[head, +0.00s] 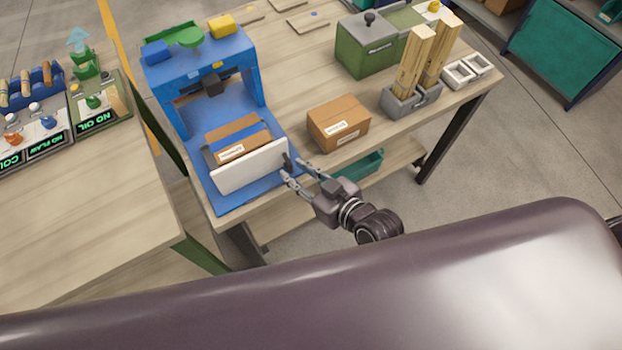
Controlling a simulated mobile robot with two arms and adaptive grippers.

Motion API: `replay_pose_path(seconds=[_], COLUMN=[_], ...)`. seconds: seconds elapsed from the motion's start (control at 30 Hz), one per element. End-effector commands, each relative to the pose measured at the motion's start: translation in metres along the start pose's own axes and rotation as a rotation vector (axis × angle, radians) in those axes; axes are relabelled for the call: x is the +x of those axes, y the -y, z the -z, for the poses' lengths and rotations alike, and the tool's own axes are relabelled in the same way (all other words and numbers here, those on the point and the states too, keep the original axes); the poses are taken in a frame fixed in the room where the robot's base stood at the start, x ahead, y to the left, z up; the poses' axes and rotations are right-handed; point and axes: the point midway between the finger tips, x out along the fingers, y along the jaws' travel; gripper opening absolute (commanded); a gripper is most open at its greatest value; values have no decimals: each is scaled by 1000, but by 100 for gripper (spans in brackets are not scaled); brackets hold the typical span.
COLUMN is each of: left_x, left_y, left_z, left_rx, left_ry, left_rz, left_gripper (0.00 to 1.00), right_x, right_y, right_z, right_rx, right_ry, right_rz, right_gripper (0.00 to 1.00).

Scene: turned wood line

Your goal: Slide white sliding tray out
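The white sliding tray (250,168) sits on the blue base of the blue press-like machine (188,72), its white front panel facing me. A cardboard box with a blue stripe (238,137) lies on the tray behind the panel. A small dark upright piece (287,161), perhaps a handle, stands at the panel's right end. My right gripper (291,168) is open, its fingertips spread close to that dark piece. I cannot tell whether they touch it. My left gripper is not in view.
A second cardboard box (339,123) stands on the table right of the machine. Further right are a green box (367,50) and a grey holder (410,99) with wooden posts. A teal bin (362,165) sits on the lower shelf. A control panel (100,115) is at left.

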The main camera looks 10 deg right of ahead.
Motion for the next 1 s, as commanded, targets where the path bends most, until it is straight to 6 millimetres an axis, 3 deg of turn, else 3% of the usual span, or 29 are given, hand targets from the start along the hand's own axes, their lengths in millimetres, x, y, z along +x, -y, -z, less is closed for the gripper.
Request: replay_pose_path(seconds=[0.3,0.5,0.7,1.0], left_x=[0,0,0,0], left_y=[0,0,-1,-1], left_z=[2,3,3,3], left_rx=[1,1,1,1], left_ry=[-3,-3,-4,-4], left_rz=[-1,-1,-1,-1], left_gripper=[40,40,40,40], right_x=[-62,-94,-108,-110], right_y=[0,0,0,0], right_z=[-2,-1,-1,0], right_rx=[-1,-1,0,0], right_ry=[4,3,2,1], right_rz=[1,1,1,1], right_gripper=[26,26,26,26])
